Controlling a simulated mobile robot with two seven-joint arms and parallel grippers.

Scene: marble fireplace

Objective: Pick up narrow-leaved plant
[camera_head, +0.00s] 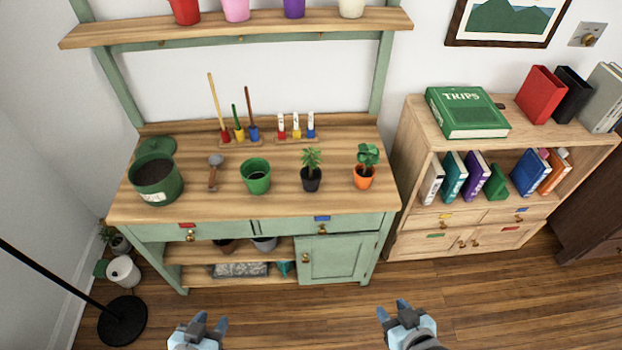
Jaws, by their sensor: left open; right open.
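The narrow-leaved plant (311,159) stands upright in a small black pot (311,181) on the wooden top of the green potting bench. A broader-leaved plant (368,156) in an orange pot (363,178) stands just to its right. My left gripper (210,324) is open and empty at the bottom of the view, in front of the bench and left of the plant. My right gripper (393,314) is open and empty at the bottom, in front of the bench and right of the plant. Both are well apart from the plant.
On the potting bench (230,206), a green pot (256,177), a trowel-like tool (215,172) and a large dark green pot (157,180) stand left of the plant. Tools in a rack (240,140) stand behind. A bookcase (412,150) is at right; a black stand base (122,321) is at left.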

